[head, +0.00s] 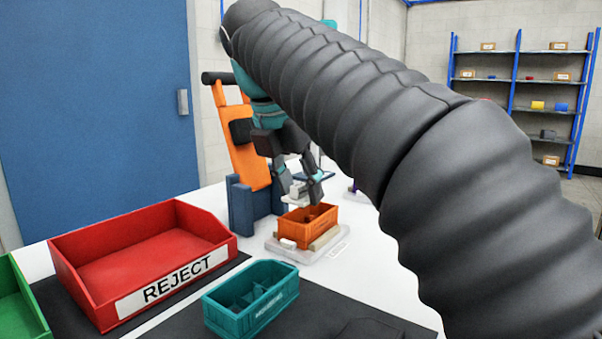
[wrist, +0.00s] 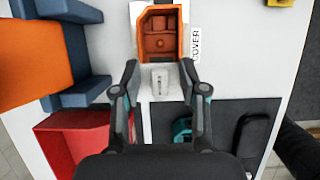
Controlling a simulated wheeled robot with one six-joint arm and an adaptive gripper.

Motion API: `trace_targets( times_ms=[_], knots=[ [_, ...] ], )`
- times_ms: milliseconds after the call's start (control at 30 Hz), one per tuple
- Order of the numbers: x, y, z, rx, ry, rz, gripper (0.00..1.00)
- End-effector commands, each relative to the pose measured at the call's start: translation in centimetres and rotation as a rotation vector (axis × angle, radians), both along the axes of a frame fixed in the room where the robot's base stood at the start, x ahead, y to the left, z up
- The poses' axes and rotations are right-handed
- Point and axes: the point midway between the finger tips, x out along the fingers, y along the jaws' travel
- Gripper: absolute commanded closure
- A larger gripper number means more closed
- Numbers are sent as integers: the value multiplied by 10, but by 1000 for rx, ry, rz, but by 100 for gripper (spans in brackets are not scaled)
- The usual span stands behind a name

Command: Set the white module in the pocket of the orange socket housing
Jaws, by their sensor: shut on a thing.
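The orange socket housing (head: 308,227) sits on a pale fixture plate on the white table, open side up, with dividers inside. In the wrist view the housing (wrist: 160,33) is at the top centre, and a round feature shows inside it. My gripper (head: 298,188) is shut on the white module (head: 298,194) and holds it above the housing in the head view. In the wrist view my gripper (wrist: 159,78) has the module (wrist: 160,84) between its fingertips, below the housing's near edge in the picture. The module's underside is hidden.
A red REJECT bin (head: 130,262) and a teal divided box (head: 252,298) stand in front on dark mats. An orange and blue stand (head: 245,165) rises behind, left of the housing. A label reading COVER (wrist: 196,43) lies right of the housing.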

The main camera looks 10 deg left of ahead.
Motion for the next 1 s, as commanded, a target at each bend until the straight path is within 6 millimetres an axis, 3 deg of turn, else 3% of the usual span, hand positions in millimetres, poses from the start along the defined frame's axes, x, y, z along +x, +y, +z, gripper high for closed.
trace_targets(
  times_ms=[467,500,600,1000],
  knots=[
    [0,-1,-39,-2,3,-2,89],
    [0,-1,-41,-3,5,-2,94],
    [0,0,-45,-5,10,-3,100],
    [0,1,-50,-7,16,0,100]
  ],
)
